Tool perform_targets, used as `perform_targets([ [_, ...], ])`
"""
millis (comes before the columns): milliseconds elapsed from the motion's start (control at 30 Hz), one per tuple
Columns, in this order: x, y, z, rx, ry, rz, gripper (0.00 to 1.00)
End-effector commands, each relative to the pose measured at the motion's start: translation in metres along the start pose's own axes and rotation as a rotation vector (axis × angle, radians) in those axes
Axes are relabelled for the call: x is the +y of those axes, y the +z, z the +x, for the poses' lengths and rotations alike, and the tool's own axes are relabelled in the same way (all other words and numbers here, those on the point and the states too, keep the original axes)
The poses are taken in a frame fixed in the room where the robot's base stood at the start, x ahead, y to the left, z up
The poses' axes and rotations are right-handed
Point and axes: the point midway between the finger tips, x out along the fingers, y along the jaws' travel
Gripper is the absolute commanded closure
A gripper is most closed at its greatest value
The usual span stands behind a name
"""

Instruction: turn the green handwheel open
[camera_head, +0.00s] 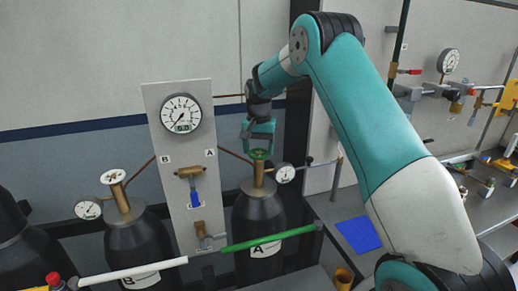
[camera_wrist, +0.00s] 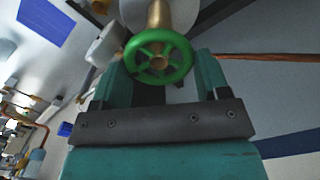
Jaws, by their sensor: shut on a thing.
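The green handwheel (camera_head: 259,154) tops the brass valve of the dark cylinder marked A (camera_head: 258,218). In the wrist view the green handwheel (camera_wrist: 160,60) shows its spokes and hub at the end of a brass stem. My gripper (camera_head: 259,141) is above the wheel, coming down on it from the top. In the wrist view my gripper (camera_wrist: 162,72) has one finger at each side of the wheel's rim, and it is shut on the wheel. The exact contact of the fingertips is hard to see.
A panel (camera_head: 155,100) with a large gauge (camera_head: 181,114) stands left of the wheel. A small gauge (camera_head: 284,173) sits close at its right. Cylinder B has a white handwheel (camera_head: 113,176). A green bar (camera_head: 270,239) crosses in front of cylinder A.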

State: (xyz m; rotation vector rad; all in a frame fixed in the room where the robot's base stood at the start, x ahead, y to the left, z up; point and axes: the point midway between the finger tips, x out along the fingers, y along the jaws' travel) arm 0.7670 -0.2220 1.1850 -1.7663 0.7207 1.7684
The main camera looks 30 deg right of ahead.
Motion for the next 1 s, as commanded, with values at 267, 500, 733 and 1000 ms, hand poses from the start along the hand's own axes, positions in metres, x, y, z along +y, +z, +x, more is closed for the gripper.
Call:
perform_targets([
  [267, -0.0022, -0.0005, -0.0013, 0.004, -0.002, -0.262, 0.55],
  [500, -0.0034, -0.0001, -0.0014, 0.005, -0.002, -0.490, 0.55],
  [733, -0.0043, 0.0005, -0.0016, 0.006, -0.002, -0.709, 0.55],
  [1000, -0.0052, 0.0014, -0.0018, 0.006, -0.001, -0.956, 0.55],
])
